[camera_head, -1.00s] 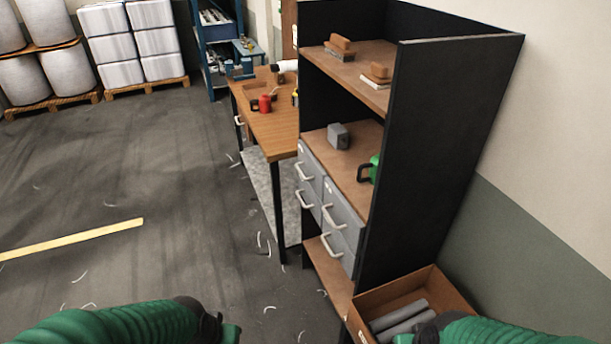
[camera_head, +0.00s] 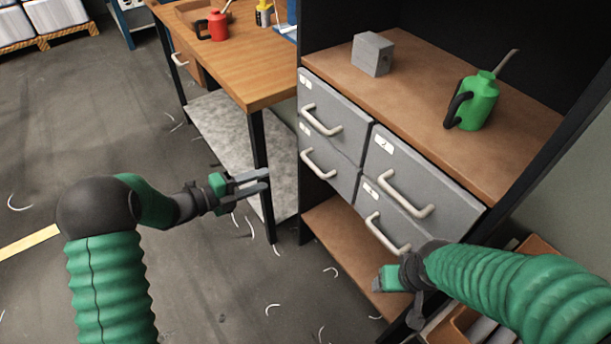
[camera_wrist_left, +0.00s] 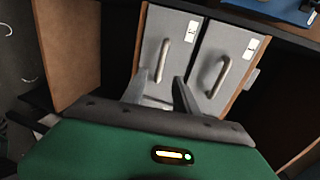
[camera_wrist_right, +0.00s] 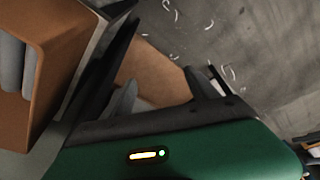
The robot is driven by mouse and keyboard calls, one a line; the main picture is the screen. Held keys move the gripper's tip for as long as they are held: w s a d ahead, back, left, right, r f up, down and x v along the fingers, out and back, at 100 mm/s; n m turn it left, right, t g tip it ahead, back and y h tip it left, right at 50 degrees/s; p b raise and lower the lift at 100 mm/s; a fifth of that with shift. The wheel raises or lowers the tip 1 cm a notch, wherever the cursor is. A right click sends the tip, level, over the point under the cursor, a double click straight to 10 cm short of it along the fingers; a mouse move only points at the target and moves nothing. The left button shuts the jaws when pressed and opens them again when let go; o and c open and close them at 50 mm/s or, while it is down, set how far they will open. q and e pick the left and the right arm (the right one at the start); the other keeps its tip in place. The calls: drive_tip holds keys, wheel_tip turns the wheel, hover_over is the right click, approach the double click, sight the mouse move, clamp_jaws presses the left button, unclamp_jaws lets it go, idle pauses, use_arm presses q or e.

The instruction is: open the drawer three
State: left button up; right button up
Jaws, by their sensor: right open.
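A grey cabinet holds drawers in two columns, all shut. The right ones read 2 and 4; the left labels are too small to read. By position, drawer three (camera_head: 327,174) is the lower left one, with a pale bar handle (camera_head: 318,163). It seems to be the left drawer front (camera_wrist_left: 157,32) in the rolled left wrist view. My left gripper (camera_head: 268,181) is open and empty, left of drawer three and apart from its handle. It also shows in the left wrist view (camera_wrist_left: 164,88). My right gripper (camera_wrist_right: 160,90) is open and empty, low by the lower right drawer (camera_head: 388,218).
A wooden workbench (camera_head: 225,62) with a red can (camera_head: 217,27) stands left of the cabinet. A grey block (camera_head: 372,54) and green oil can (camera_head: 478,102) stand on the shelf above the drawers. A brown box (camera_wrist_right: 45,60) is beside my right gripper. The floor at left is open.

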use_arm(q)
approach(308, 164)
drive_tip(key=d, duration=0.1)
drive_tip(key=x, duration=0.3)
drive_tip(key=b+x, duration=0.1)
drive_tip(key=x, duration=0.2)
drive_tip(key=b+x, duration=0.1)
drive_tip(key=x, duration=0.2)
drive_tip(key=shift+w+f, duration=0.3)
drive_tip(key=shift+w, duration=0.15)
drive_tip(key=shift+w+d, duration=0.1)
drive_tip(key=shift+d, duration=0.3)
drive_tip(key=shift+a, duration=0.3)
clamp_jaws()
use_arm(e)
drive_tip(key=shift+s+d+f, duration=0.1)
drive_tip(key=shift+d+f, duration=0.2)
drive_tip(key=shift+f, duration=0.25)
drive_tip(key=shift+s+d+f, duration=0.1)
drive_tip(key=shift+d+f, duration=0.2)
drive_tip(key=shift+f, duration=0.2)
use_arm(q)
drive_tip(key=shift+d, duration=0.1)
drive_tip(key=shift+f, duration=0.15)
